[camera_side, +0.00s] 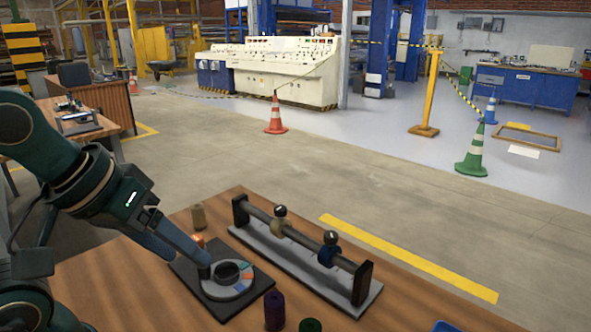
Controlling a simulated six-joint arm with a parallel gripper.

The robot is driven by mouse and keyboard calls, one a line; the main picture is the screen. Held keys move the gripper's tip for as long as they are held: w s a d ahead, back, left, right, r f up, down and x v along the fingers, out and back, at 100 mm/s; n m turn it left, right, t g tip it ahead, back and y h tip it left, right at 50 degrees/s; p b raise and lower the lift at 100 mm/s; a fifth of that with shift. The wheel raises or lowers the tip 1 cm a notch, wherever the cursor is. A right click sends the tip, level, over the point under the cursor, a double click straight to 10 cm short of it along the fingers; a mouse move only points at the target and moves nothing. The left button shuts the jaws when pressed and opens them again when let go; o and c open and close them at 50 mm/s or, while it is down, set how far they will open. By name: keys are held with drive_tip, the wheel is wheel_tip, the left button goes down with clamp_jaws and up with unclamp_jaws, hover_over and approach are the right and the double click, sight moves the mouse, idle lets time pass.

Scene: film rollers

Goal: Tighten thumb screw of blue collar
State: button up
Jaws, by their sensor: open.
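A blue collar (326,257) sits on the grey rod (304,242), toward its right end. Its black thumb screw (331,237) stands up on top, with a small pale mark. A tan collar (276,228) with a similar black screw (281,211) sits further left on the same rod. The rod runs between two dark end posts on a grey base (265,247). My gripper (203,264) is open and points down to the right, left of the rod stand and well apart from the blue collar. Its tip overlaps the left edge of a grey disc in the picture; contact is unclear.
The grey disc (243,287) has coloured segments and a black ring, on a dark plate (219,312). A tan spool (198,217) and an orange piece (199,241) stand behind. A purple spool (274,311) and a green one (310,325) stand in front. Bare table lies right of the stand.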

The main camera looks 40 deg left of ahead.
drive_tip(key=shift+s+a+f+m, duration=0.15)
drive_tip(key=shift+f+m, duration=0.15)
drive_tip(key=shift+m, duration=0.35)
drive_tip(key=shift+s+f+m, duration=0.2)
drive_tip(key=shift+f+m, duration=0.1)
drive_tip(key=shift+m, duration=0.4)
drive_tip(key=shift+s+a+f+m, duration=0.15)
drive_tip(key=shift+f+m, duration=0.15)
drive_tip(key=shift+m, duration=0.35)
drive_tip(key=shift+r, duration=0.1)
